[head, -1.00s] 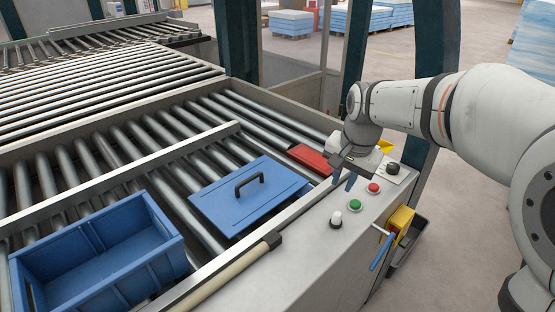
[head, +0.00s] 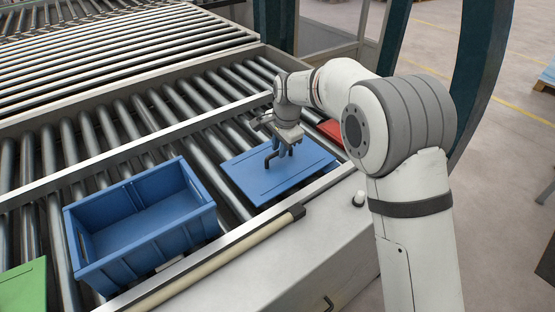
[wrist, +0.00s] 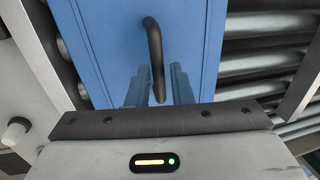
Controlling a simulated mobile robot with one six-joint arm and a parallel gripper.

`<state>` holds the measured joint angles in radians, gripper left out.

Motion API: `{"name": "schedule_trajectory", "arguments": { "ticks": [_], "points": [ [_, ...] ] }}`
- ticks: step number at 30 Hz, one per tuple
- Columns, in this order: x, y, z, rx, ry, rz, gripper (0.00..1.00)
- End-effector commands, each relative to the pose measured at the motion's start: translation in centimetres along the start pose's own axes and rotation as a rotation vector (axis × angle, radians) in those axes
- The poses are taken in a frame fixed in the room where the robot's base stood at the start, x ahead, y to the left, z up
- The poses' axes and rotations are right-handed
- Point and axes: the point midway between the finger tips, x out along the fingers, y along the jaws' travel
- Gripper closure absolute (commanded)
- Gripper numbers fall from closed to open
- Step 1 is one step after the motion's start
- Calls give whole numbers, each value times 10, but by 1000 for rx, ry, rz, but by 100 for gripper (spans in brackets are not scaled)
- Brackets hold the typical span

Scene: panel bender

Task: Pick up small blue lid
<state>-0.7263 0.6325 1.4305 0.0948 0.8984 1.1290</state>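The small blue lid (head: 262,176) is a flat blue panel with a black arched handle (wrist: 153,48). It lies on the conveyor rollers, to the right of the blue bin. My gripper (head: 281,153) is over the lid at its handle. In the wrist view my gripper (wrist: 165,90) has its two fingers apart, and the near end of the handle shows between them. The fingers do not appear closed on the handle. My gripper hides part of the lid in the head view.
An open blue bin (head: 143,262) stands left of the lid. A green object (head: 24,288) is at the lower left edge. A red object (head: 331,129) lies just beyond the lid to the right. A metal rail (head: 100,178) runs behind the lid and bin.

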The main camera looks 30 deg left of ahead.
Motion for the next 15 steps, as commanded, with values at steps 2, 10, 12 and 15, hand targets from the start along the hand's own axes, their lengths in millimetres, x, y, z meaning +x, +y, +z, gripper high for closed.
{"name": "schedule_trajectory", "arguments": {
  "ticks": [2,10,12,15],
  "points": [
    [11,1,0,0,-1,3,80],
    [26,1,0,0,0,0,80],
    [26,1,0,0,0,0,80],
    [26,1,-1,1,0,0,84]
  ]
}}
